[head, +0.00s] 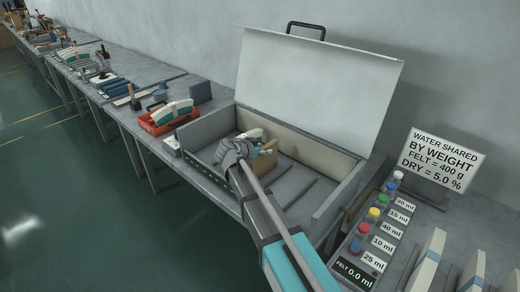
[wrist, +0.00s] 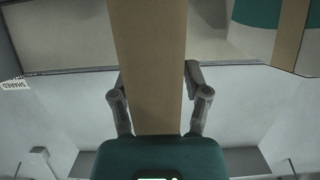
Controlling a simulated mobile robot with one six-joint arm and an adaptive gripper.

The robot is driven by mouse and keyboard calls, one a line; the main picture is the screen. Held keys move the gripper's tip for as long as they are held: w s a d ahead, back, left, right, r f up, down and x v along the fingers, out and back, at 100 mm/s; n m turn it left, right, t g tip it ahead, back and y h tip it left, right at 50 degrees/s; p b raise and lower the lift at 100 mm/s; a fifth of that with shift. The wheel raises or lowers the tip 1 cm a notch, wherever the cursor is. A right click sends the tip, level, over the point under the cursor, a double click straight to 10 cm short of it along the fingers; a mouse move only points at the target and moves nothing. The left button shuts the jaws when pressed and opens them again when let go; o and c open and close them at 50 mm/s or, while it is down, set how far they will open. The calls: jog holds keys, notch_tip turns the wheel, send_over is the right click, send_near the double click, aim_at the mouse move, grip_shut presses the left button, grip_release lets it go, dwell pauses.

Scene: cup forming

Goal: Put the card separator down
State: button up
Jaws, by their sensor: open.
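The card separator (wrist: 150,50) is a flat tan strip running down the middle of the wrist view. My gripper (wrist: 156,85) is open, with one finger on each side of the strip. I cannot tell whether either finger touches it. In the head view, my gripper (head: 238,152) is inside the open grey box (head: 338,200), beside a tan piece (head: 291,168) that appears to be the card. The arm and gripper hide part of the box floor there.
A white and teal piece (head: 254,134) is close to the gripper in the box. The lid (head: 318,85) stands raised behind. An orange tray (head: 160,122) sits left of the box. Capped bottles (head: 373,214) and a sign (head: 443,160) are at right.

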jog(key=shift+r, duration=0.15)
jog(key=p+v, duration=0.5)
jog(key=v, duration=0.7)
